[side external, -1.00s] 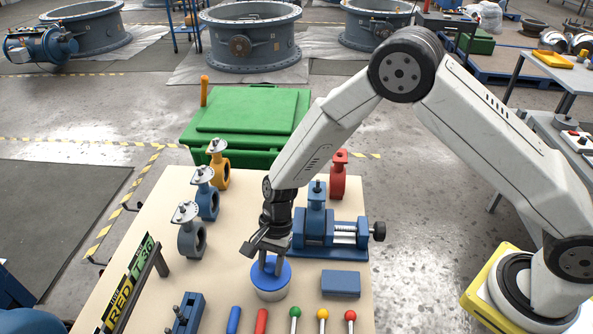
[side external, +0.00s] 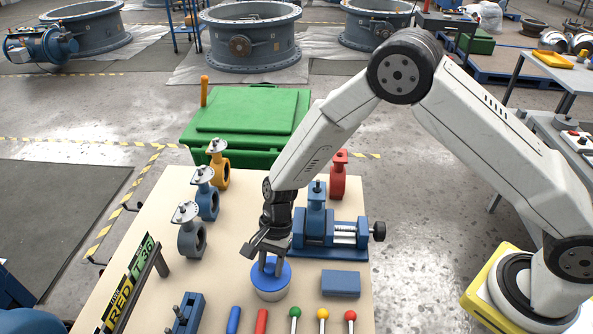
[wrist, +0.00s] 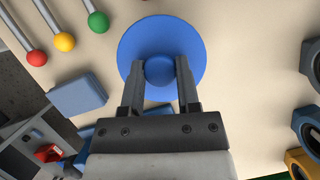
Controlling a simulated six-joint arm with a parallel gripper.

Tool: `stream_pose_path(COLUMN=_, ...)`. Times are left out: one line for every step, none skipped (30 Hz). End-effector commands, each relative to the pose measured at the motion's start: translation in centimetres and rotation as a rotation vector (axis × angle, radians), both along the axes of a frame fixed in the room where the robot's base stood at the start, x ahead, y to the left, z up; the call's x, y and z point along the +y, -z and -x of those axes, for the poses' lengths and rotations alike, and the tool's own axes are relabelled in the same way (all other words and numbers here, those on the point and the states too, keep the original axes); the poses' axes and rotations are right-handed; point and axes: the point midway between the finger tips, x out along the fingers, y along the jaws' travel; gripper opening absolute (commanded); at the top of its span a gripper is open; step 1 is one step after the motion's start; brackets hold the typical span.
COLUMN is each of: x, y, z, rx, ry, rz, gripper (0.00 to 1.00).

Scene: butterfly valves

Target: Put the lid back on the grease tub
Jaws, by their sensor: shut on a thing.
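The blue round lid (side external: 262,279) sits on top of the white grease tub (side external: 271,294) near the front middle of the table. It looks level in the side view. My gripper (side external: 270,266) points down over the tub, its fingers at the middle of the lid. In the wrist view my gripper (wrist: 159,70) is shut on the round knob of the blue lid (wrist: 160,25), one finger on each side. The tub is hidden under the lid in the wrist view.
A blue vise (side external: 325,235) stands behind the tub to the right. A blue block (side external: 341,283) lies right of it. Coloured-ball levers (side external: 322,315) and red and blue handles lie in front. Small valves (side external: 191,240) stand at the left.

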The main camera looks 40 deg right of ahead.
Motion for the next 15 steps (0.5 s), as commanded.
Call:
stream_pose_path(x=0.0, y=0.0, z=0.0, rx=0.0, ry=0.0, rz=0.0, gripper=0.0)
stream_pose_path(x=0.0, y=0.0, z=0.0, rx=0.0, ry=0.0, rz=0.0, gripper=0.0)
stream_pose_path(x=0.0, y=0.0, z=0.0, rx=0.0, ry=0.0, rz=0.0, gripper=0.0)
stream_pose_path(x=0.0, y=0.0, z=0.0, rx=0.0, ry=0.0, rz=0.0, gripper=0.0)
stream_pose_path(x=0.0, y=0.0, z=0.0, rx=0.0, ry=0.0, rz=0.0, gripper=0.0)
stream_pose_path(x=0.0, y=0.0, z=0.0, rx=0.0, ry=0.0, rz=0.0, gripper=0.53)
stream_pose_path(x=0.0, y=0.0, z=0.0, rx=0.0, ry=0.0, rz=0.0, gripper=0.63)
stream_pose_path(x=0.0, y=0.0, z=0.0, rx=0.0, ry=0.0, rz=0.0, gripper=0.72)
stream_pose_path(x=0.0, y=0.0, z=0.0, rx=0.0, ry=0.0, rz=0.0, gripper=0.82)
stream_pose_path(x=0.0, y=0.0, z=0.0, rx=0.0, ry=0.0, rz=0.0, gripper=0.82)
stream_pose_path(x=0.0, y=0.0, z=0.0, rx=0.0, ry=0.0, rz=0.0, gripper=0.82)
stream_pose_path(x=0.0, y=0.0, z=0.0, rx=0.0, ry=0.0, rz=0.0, gripper=0.82)
stream_pose_path(x=0.0, y=0.0, z=0.0, rx=0.0, ry=0.0, rz=0.0, gripper=0.82)
stream_pose_path(x=0.0, y=0.0, z=0.0, rx=0.0, ry=0.0, rz=0.0, gripper=0.82)
stream_pose_path(x=0.0, y=0.0, z=0.0, rx=0.0, ry=0.0, rz=0.0, gripper=0.82)
